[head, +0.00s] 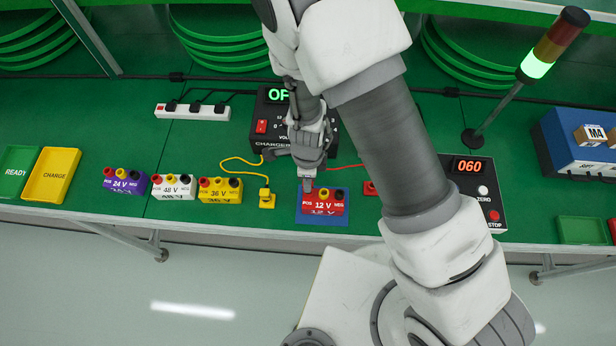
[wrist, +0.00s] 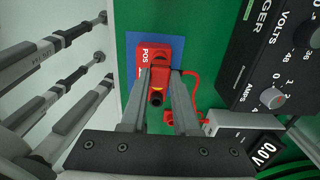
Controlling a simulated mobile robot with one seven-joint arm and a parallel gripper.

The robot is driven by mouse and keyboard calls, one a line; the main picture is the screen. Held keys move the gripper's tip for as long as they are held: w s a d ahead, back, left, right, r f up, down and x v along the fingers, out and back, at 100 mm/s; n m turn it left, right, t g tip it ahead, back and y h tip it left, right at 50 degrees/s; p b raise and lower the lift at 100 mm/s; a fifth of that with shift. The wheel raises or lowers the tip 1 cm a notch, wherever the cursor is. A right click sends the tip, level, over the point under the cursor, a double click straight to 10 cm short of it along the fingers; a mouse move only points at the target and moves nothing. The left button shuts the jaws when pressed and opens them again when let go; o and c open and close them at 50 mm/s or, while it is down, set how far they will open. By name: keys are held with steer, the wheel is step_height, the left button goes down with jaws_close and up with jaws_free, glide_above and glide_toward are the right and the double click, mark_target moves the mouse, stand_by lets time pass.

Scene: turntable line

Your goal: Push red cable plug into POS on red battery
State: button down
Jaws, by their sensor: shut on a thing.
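The red 12 V battery (head: 323,208) stands on a blue mat, with POS at its left end and NEG at its right end. In the wrist view the battery (wrist: 144,70) shows its POS label beside the fingertips. My gripper (head: 307,182) points down over the POS end. In the wrist view my gripper (wrist: 161,70) is shut on the red cable plug (wrist: 161,64), mostly hidden between the fingers. The red cable (wrist: 194,86) runs from it toward the charger side. I cannot tell how deep the plug sits in POS.
The black charger (head: 275,112) stands close behind my gripper. A red holder (head: 370,188) and a 060 timer box (head: 470,167) are to the right. To the left are a yellow plug holder (head: 267,199) and yellow 36 V (head: 220,190), white 48 V (head: 173,187) and purple 24 V (head: 125,180) batteries.

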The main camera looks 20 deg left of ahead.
steer(key=shift+f+b, duration=0.5)
steer(key=shift+f, duration=0.45)
stand_by(1.6)
steer(key=c, duration=0.6)
jaws_free()
steer(key=shift+r, duration=0.1)
steer(key=shift+r+p, duration=2.45)
steer(key=shift+r, duration=0.05)
steer(key=shift+r+p, duration=0.35)
steer(key=shift+r, duration=0.85)
